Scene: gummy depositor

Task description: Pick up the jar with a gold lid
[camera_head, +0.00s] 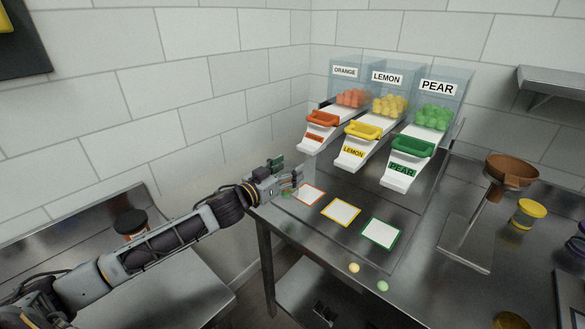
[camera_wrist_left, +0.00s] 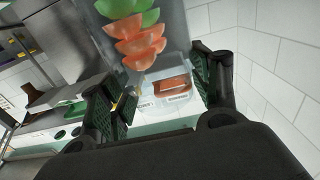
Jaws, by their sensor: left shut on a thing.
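A jar with a dull gold round lid (camera_head: 511,322) is cut off by the bottom edge of the head view, on the counter at right. A jar with a brighter yellow lid (camera_head: 528,212) stands farther back. My left gripper (camera_head: 286,172) is at the counter's left end, far from both. My right gripper is not in view.
Three dispensers labelled orange (camera_head: 344,72), lemon (camera_head: 387,78) and pear (camera_head: 437,88) stand at the back. Coloured-edged squares (camera_head: 341,212) lie before them. A brown funnel on a stand (camera_head: 511,170) and a purple-lidded jar (camera_head: 577,243) are at right. A dark-lidded jar (camera_head: 131,221) is at left.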

